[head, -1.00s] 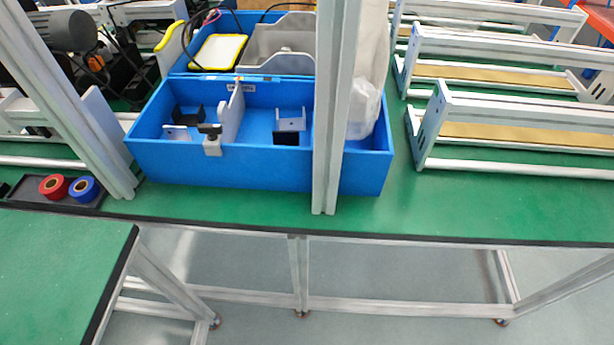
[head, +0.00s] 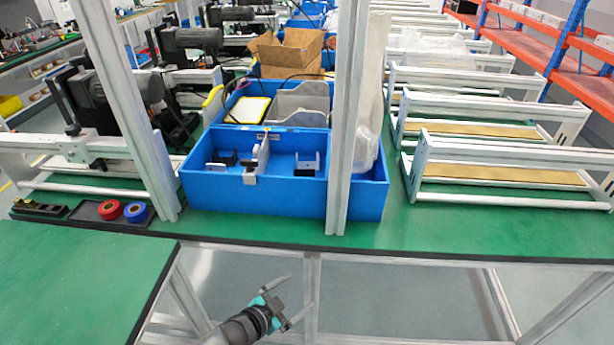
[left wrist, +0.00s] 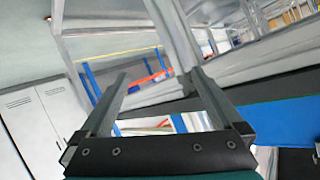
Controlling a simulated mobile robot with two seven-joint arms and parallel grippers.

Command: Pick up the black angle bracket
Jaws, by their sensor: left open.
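A blue bin (head: 255,199) stands on the green bench and holds several small brackets. A black angle-shaped piece (head: 228,157) lies in its left compartment, behind a pale plate. Another dark piece (head: 304,172) lies in the right compartment, in front of a pale bracket (head: 308,159). I cannot tell for sure which is the black angle bracket. My left gripper (head: 297,296) is open and empty, low in front of the bench edge and well apart from the bin. Its two spread fingers also show in the left wrist view (left wrist: 158,74), with no bracket between them. My right gripper is out of view.
An upright aluminium post (head: 345,120) stands before the bin's right part; another post (head: 130,105) stands left of the bin. A dark tray (head: 88,212) holds red and blue tape rolls. White frames (head: 500,155) stand at right. The front bench strip is clear.

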